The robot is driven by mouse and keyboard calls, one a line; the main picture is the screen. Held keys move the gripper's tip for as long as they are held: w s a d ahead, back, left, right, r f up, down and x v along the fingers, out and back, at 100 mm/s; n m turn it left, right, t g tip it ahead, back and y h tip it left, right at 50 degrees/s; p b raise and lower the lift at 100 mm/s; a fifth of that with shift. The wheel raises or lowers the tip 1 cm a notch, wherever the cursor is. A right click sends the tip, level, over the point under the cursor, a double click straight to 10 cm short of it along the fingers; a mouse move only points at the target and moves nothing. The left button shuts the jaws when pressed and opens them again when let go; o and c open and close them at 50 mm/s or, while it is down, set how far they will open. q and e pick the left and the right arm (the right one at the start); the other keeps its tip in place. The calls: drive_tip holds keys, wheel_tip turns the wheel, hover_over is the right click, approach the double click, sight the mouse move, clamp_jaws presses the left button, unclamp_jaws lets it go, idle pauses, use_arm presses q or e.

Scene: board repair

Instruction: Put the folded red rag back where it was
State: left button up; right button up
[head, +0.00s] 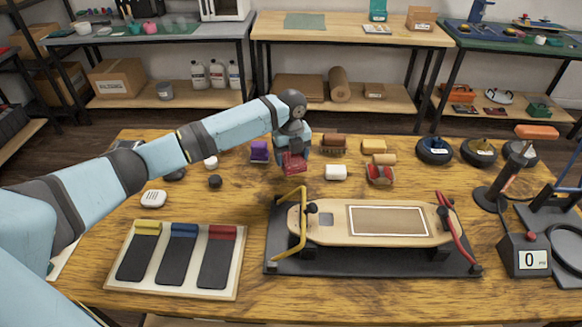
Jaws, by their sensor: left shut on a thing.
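The folded red rag (293,164) is in my left gripper (294,154), which is shut on it. The gripper points down behind the board stand, over the back middle of the wooden table (225,215). The rag is low, but I cannot tell whether it touches the table. The gripper hides part of it. My right gripper is not in view.
A purple item (259,151) lies left of the rag, and a brown brush (333,143) and white block (336,172) lie right. A skateboard deck (335,222) sits clamped in front. A tray with three dark strips (113,278) is front left. Black wheel-like rolls (434,151) stand right.

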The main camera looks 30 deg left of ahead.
sight(291, 166)
use_arm(q)
wheel_tip(291, 166, down, 4)
drive_tip(key=shift+f, duration=0.1)
drive_tip(key=shift+f, duration=0.1)
drive_tip(key=o, duration=0.9)
wheel_tip(291, 166, up, 12)
drive_tip(key=shift+r+p, duration=0.1)
drive_tip(key=shift+p, duration=0.55)
